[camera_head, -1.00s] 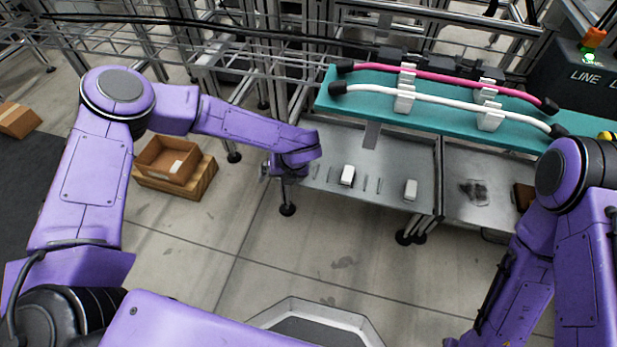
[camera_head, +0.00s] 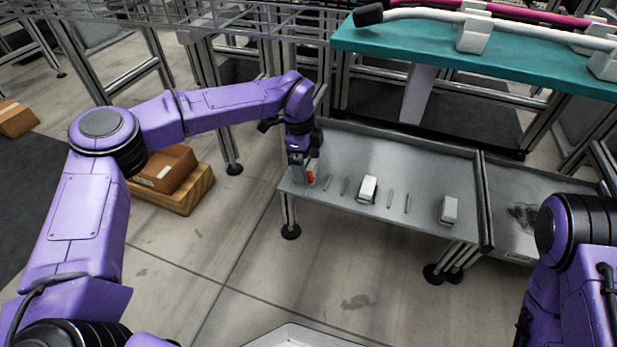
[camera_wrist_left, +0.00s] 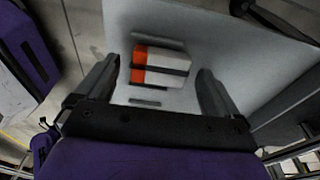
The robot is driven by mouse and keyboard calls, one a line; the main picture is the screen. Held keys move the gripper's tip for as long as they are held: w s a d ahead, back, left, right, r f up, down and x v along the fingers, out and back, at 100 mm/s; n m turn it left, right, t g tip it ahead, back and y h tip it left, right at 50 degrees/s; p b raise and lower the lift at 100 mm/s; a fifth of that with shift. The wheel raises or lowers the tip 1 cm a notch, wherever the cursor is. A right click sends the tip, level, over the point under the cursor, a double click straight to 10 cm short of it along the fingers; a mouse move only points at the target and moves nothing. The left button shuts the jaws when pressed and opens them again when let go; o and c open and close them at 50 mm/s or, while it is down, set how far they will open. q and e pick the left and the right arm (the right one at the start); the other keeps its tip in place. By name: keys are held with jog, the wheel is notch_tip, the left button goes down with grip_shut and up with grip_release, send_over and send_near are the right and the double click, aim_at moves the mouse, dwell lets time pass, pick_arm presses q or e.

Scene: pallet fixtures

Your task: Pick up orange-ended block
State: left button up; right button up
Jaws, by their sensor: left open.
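The orange-ended block (camera_wrist_left: 168,55) lies on the grey metal tray in the left wrist view. It has a white body, a dark band along it and an orange end at left. In the head view only a bit of its orange (camera_head: 311,177) shows beside my left gripper (camera_head: 304,172), which hides the rest. My left gripper (camera_wrist_left: 158,72) is open and points down at the tray. Its two fingers stand on either side of the block, with gaps, and nothing is held. My right arm shows at the right edge, but its gripper is out of view.
The tray (camera_head: 430,160) holds two other pale blocks, a nearer one (camera_head: 368,188) and one farther right (camera_head: 449,209), with thin metal dividers between. A teal shelf (camera_head: 450,55) with white and pink tubes stands behind.

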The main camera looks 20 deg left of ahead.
pick_arm(q)
jog(key=shift+f, duration=0.7)
jog(key=shift+r, duration=0.15)
jog(key=c, duration=1.2)
jog(key=shift+o, duration=0.2)
